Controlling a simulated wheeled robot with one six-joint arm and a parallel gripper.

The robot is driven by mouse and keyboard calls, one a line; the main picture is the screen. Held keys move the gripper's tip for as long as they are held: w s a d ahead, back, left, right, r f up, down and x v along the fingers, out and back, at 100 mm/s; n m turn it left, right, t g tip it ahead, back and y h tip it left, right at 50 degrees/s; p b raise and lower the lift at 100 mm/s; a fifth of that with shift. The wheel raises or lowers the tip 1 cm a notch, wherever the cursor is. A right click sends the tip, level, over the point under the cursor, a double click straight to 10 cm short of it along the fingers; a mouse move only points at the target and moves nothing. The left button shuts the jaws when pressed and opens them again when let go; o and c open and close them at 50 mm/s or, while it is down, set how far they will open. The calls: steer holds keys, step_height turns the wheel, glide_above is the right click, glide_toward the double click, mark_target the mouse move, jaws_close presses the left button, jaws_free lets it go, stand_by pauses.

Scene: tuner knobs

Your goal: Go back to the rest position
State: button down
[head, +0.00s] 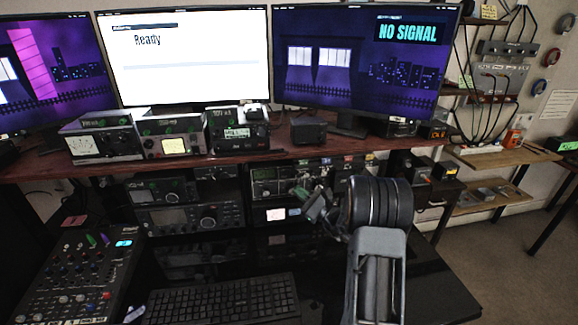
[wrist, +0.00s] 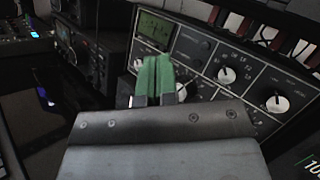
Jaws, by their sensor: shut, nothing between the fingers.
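My gripper (wrist: 154,80) shows in the wrist view with its two green-tipped fingers together and nothing between them. It is in front of the tuner panel (wrist: 190,50), which has a small green display (wrist: 155,28) and several white knobs. One knob (wrist: 277,104) is at the lower right and another knob (wrist: 226,75) is right of the fingers. The fingertips overlap the panel's lower left in the picture; I cannot tell whether they touch it. In the head view my gripper (head: 314,208) is small and dark, in front of the tuner (head: 265,182) under the shelf.
Other radios (head: 190,217) stand left of the tuner. A keyboard (head: 222,299) and a mixer (head: 75,270) lie on the black desk. A wooden shelf (head: 350,146) with monitors (head: 185,55) is above. The open floor (head: 510,265) is at the right.

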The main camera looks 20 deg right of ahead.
stand_by(0.4)
steer(key=s+a+f+n+g, duration=0.7)
steer(key=s+a+n+g, duration=0.4)
steer(key=s+g, duration=0.3)
steer(key=s+r+n+g+h+p, duration=0.2)
steer(key=s+r+n+g+h, duration=0.15)
steer(key=s+n+h, duration=0.5)
steer(key=s+a+r+n+t+h+p, duration=0.1)
steer(key=s+r+n+t+h, duration=0.2)
steer(key=r, duration=0.5)
steer(key=shift+s+a+n+p, duration=0.15)
steer(key=shift+s+n+p, duration=0.25)
steer(key=shift+s+n, duration=0.4)
